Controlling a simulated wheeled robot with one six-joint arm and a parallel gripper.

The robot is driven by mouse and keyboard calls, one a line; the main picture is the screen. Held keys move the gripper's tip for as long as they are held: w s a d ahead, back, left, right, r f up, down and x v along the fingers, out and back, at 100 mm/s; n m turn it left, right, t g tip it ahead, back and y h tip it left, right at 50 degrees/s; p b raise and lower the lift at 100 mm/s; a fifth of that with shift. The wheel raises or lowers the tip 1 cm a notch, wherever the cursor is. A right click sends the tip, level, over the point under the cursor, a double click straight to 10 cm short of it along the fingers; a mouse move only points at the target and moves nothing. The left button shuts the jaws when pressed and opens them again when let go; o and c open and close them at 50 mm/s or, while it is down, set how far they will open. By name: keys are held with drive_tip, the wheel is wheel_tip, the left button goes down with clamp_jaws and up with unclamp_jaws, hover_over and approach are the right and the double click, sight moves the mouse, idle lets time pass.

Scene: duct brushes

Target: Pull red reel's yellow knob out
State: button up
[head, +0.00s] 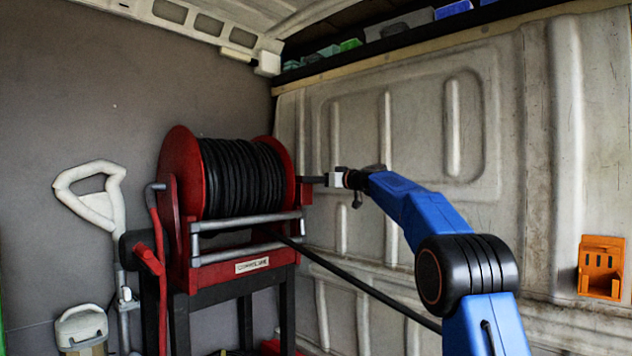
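The red reel (181,165) stands on a red frame at the left middle, wound with black hose (243,178). My gripper (318,180), at the end of the blue arm, is at the right side of the reel, level with the hose drum. Dark, narrow parts reach from its pale block towards the reel's right side. Whether they touch the reel or hold anything cannot be told, and the finger gap is not visible. No yellow knob shows; the reel's right side faces away from the view.
A black hose length (368,290) runs from the reel down to the right, below my arm. A red crank (150,258) is on the reel's left. A pale-handled tool (100,207) leans at the left. An orange holder (601,267) hangs on the right wall.

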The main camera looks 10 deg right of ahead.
clamp_jaws()
drive_tip(key=shift+v, duration=1.1)
drive_tip(key=shift+f, duration=0.1)
drive_tip(key=shift+o, duration=0.6)
unclamp_jaws()
drive_tip(key=shift+s+d, duration=0.1)
drive_tip(key=v, duration=1.7)
drive_tip(key=shift+s, duration=0.2)
drive_tip(key=shift+d, duration=0.15)
